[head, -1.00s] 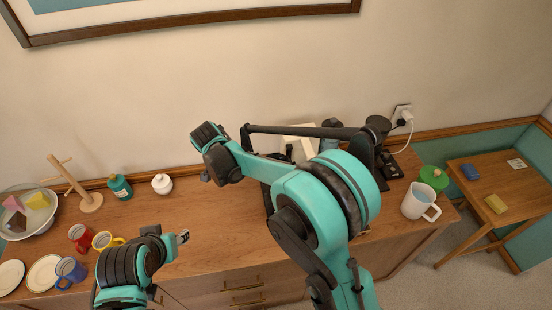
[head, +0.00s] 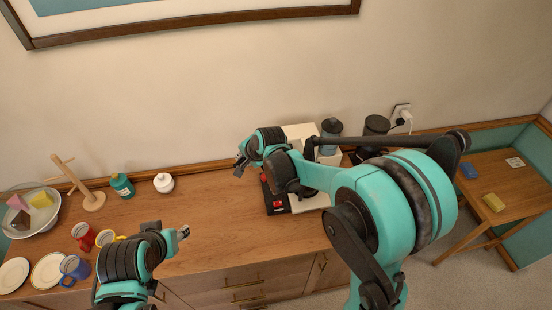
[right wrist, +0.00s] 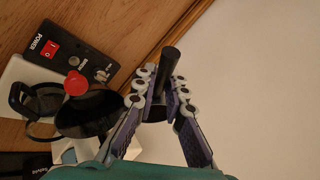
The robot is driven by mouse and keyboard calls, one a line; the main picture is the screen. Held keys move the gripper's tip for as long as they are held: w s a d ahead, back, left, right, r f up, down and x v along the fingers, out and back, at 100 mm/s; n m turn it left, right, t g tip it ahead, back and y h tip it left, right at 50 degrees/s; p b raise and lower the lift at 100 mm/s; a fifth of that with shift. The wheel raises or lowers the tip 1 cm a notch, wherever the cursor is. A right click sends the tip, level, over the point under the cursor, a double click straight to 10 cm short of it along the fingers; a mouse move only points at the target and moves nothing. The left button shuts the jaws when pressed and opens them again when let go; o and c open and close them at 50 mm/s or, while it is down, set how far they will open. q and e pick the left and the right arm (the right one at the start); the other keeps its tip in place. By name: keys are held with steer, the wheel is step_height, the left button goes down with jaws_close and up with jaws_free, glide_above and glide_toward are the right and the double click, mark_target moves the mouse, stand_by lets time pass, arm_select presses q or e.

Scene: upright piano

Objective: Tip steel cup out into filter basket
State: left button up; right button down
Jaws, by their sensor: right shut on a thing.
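My right gripper (head: 240,163) is at the left side of the coffee maker (head: 300,132), above the counter. In the right wrist view, the right gripper (right wrist: 165,90) is shut on a dark, rod-like part (right wrist: 171,62); I cannot tell for sure that it belongs to the steel cup. A black rounded bowl-like part (right wrist: 88,115), perhaps the filter basket, lies left of the fingers, with a red knob (right wrist: 76,83) above it.
The machine's black panel with a red power switch (right wrist: 48,50) is close to the gripper. Dark canisters (head: 376,125) stand behind my right arm. The middle counter is clear.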

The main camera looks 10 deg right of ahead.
steer(key=d+r+t+y+b, duration=0.1)
steer(key=y, duration=0.1)
steer(key=d+r+m+y, duration=0.1)
steer(key=y, duration=0.1)
steer(key=s+d+r+t+y+b, duration=0.1)
steer(key=d, duration=0.1)
steer(key=shift+s+m+t+y+b, duration=0.1)
steer(key=shift+m+t+y+b, duration=0.2)
steer(key=shift+m+y+b, duration=0.1)
stand_by(0.3)
stand_by(0.4)
steer(key=shift+d+r+y+b, duration=0.1)
steer(key=shift+d+y+b, duration=0.05)
steer(key=shift+y+b, duration=0.25)
steer(key=shift+s+t, duration=0.1)
steer(key=shift+t, duration=0.2)
steer(key=shift+d+m+y, duration=0.1)
steer(key=shift+m+y, duration=0.2)
steer(key=shift+s+d+r+y+b, duration=0.15)
steer(key=shift+d+y+b, duration=0.35)
steer(key=shift+b, duration=0.5)
